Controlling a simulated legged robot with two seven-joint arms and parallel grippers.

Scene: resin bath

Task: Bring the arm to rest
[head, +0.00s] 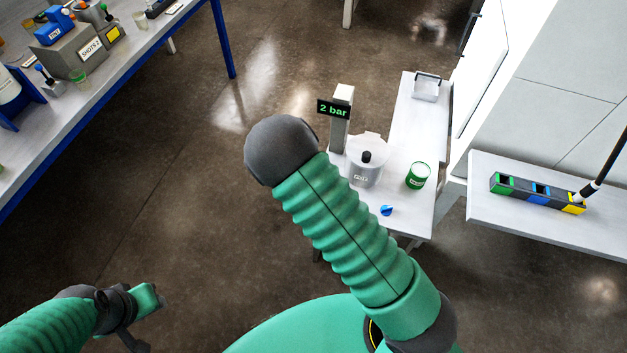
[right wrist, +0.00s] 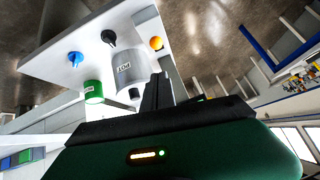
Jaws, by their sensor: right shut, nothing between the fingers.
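My right arm (head: 345,235), in a ribbed green sleeve, rises through the middle of the head view to a dark grey rounded joint. Its gripper is hidden in the head view. In the right wrist view the dark fingers of my right gripper (right wrist: 158,92) are shut with nothing between them. They appear in front of the small white table, near a clear pot, with the gap hard to judge.
The small white table (head: 410,205) bears a clear lidded pot (head: 364,172), a green can (head: 418,176), a blue knob (head: 386,210) and a "2 bar" display (head: 333,110). A white shelf (head: 500,220) holds a coloured block row (head: 535,190). A cluttered bench (head: 120,75) stands left; floor between is clear.

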